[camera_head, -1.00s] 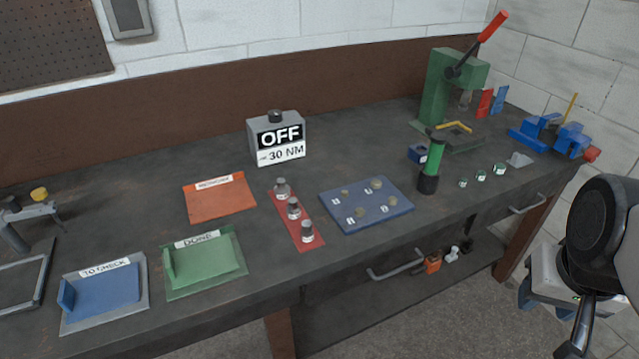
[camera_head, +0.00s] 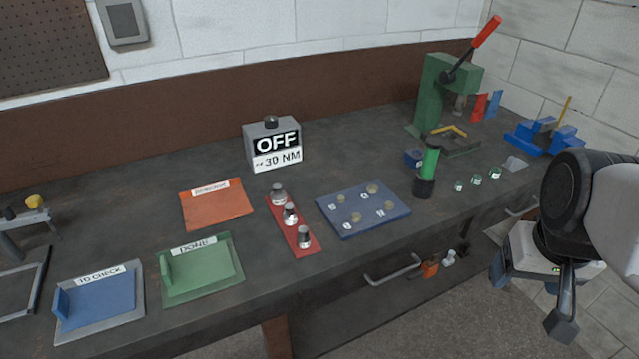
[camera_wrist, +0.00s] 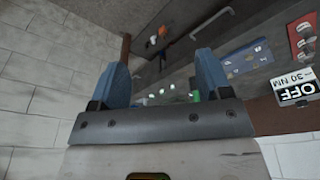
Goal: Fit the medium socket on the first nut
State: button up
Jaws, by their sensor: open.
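Three grey sockets stand upright on a red strip in the middle of the bench in the head view. The middle socket (camera_head: 290,213) stands between the other two; their sizes are hard to compare. The blue nut plate (camera_head: 334,224) lies right of the strip and carries several brass-coloured nuts. The back-left nut (camera_head: 341,198) is one of them; the plate's number labels are too small to read surely. My gripper (camera_wrist: 162,72) is open and empty, its two blue fingers wide apart. In the head view it is off the bench's front right, far from sockets and plate.
The torque box (camera_head: 272,145) reads OFF and 30 NM. A green-handled tool (camera_head: 430,162) stands upright right of the plate, near three small green-rimmed pieces. A green press (camera_head: 437,95) stands behind. Orange, green and blue trays lie left. Drawer handles jut from the bench front.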

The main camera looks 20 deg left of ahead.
jog(key=w+a+n, duration=0.4)
jog(key=w+a, duration=0.4)
jog(key=w, duration=0.1)
jog(key=n+g, duration=0.2)
jog(key=n, duration=1.1)
send_over(290, 206)
notch_tip(290, 206, down, 13)
jog(key=shift+w+d+f, duration=0.1)
jog(key=shift+d, duration=0.05)
jog(key=shift+a+f, duration=0.1)
jog(key=shift+a, duration=0.15)
jog(key=shift+f, duration=1.25)
